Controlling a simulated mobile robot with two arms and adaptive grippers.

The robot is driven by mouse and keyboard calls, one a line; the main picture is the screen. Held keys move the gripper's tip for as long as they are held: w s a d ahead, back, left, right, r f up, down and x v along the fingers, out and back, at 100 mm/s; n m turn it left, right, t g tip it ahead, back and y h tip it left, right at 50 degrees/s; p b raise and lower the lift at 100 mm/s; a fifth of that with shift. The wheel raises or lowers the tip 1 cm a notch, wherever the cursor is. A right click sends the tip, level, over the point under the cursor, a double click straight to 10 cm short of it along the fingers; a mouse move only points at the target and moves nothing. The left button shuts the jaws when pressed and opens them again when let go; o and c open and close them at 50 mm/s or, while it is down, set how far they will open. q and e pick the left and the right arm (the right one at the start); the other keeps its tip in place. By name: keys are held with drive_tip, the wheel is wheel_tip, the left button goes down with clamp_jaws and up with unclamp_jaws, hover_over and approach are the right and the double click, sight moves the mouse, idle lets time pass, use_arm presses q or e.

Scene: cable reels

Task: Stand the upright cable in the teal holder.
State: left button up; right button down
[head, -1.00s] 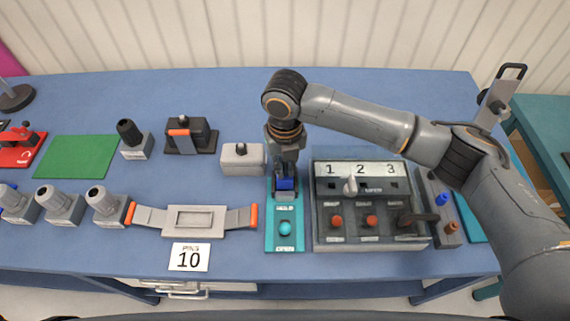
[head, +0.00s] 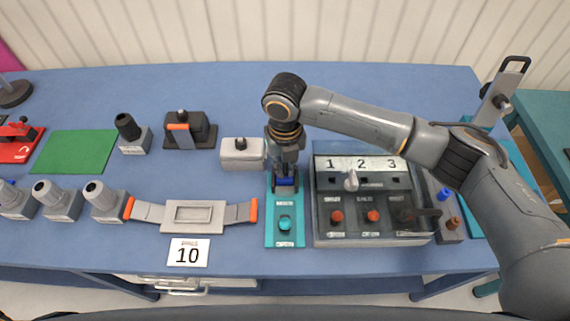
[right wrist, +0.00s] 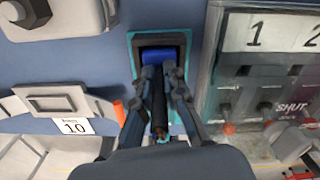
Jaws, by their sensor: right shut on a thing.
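The teal holder (head: 271,238) is a long plate with a round teal button (head: 285,225) near its front end. It also shows in the right wrist view (right wrist: 134,68), with a dark recess and a blue part (right wrist: 158,57) at its far end. My right gripper (head: 286,181) points down over the holder's far part, behind the button. In the right wrist view it (right wrist: 161,76) is shut on a thin dark cable (right wrist: 160,115) with a copper-coloured end. The fingers hide much of the cable, and I cannot tell whether its far end sits in the holder. My left gripper is not in view.
A grey switch panel (head: 330,226) marked 1, 2, 3 stands close on the right of the holder. A light grey box (head: 242,158) is close on its left. A grey tray with orange-tipped handles (head: 194,229) lies further left.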

drive_tip(key=c, duration=1.3)
unclamp_jaws()
wheel_tip(320, 180, up, 12)
drive_tip(key=shift+r, duration=0.1)
drive_tip(key=shift+s, duration=0.1)
